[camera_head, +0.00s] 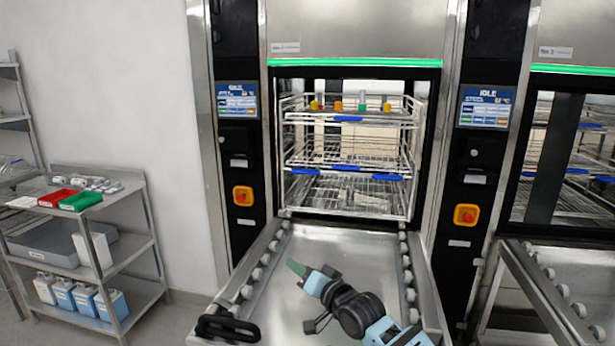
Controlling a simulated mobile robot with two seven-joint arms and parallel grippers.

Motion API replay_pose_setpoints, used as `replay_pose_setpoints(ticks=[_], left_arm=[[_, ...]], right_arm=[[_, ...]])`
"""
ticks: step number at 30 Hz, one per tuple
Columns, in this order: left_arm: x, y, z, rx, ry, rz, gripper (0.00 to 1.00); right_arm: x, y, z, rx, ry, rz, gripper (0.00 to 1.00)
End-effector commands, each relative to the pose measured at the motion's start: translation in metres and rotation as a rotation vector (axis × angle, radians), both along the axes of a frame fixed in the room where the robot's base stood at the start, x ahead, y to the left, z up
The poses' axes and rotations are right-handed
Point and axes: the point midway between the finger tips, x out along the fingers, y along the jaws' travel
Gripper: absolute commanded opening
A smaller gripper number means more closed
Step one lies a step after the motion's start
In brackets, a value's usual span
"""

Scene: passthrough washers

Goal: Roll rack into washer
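The wire rack (345,152) is a tiered metal frame with blue handles and stands upright inside the open middle washer (355,62). Its front is near the doorway sill, and I cannot tell how deep it sits. Small red, yellow and green items stand on its top tier. My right gripper (297,269) is over the metal loading tray in front of the doorway, apart from the rack. Its fingertips look greenish and small, and I cannot tell whether they are open or shut. My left gripper is not in view.
The loading tray (285,300) has rollers along both sides and a black handle (228,328) at its front left. A second washer (572,150) with its own roller rails stands at the right. A shelf cart (130,247) with bottles stands at the left wall.

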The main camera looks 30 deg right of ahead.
Motion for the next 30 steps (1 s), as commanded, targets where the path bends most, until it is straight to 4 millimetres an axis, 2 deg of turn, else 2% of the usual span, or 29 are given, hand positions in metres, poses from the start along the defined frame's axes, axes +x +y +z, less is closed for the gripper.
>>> replay_pose_setpoints(ticks=[1, 3, 5, 6, 11, 15, 18, 21, 24, 27, 30], left_arm=[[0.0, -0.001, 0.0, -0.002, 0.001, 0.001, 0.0], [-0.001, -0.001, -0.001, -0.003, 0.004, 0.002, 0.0], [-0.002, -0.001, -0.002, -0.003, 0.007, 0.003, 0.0], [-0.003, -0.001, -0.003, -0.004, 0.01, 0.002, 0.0], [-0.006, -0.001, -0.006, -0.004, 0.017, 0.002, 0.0], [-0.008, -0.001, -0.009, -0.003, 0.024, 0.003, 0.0], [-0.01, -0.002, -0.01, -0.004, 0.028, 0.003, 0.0], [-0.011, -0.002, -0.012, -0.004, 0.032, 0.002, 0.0], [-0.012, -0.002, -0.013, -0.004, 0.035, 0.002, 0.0], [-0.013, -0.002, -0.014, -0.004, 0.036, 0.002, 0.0], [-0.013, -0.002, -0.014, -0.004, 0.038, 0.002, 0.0]], right_arm=[[-0.021, 0.009, -0.041, -0.043, 0.047, 0.008, 0.36], [-0.048, 0.018, -0.086, -0.112, 0.095, 0.018, 0.36], [-0.074, 0.025, -0.121, -0.171, 0.135, 0.031, 0.36], [-0.093, 0.03, -0.144, -0.209, 0.162, 0.039, 0.36], [-0.175, 0.046, -0.221, -0.359, 0.268, 0.083, 0.36], [-0.255, 0.058, -0.272, -0.487, 0.358, 0.134, 0.36], [-0.313, 0.064, -0.298, -0.574, 0.419, 0.175, 0.36], [-0.364, 0.069, -0.315, -0.651, 0.472, 0.217, 0.36], [-0.404, 0.072, -0.324, -0.711, 0.512, 0.254, 0.36], [-0.43, 0.073, -0.328, -0.752, 0.538, 0.28, 0.36], [-0.444, 0.074, -0.33, -0.776, 0.551, 0.294, 0.36]])
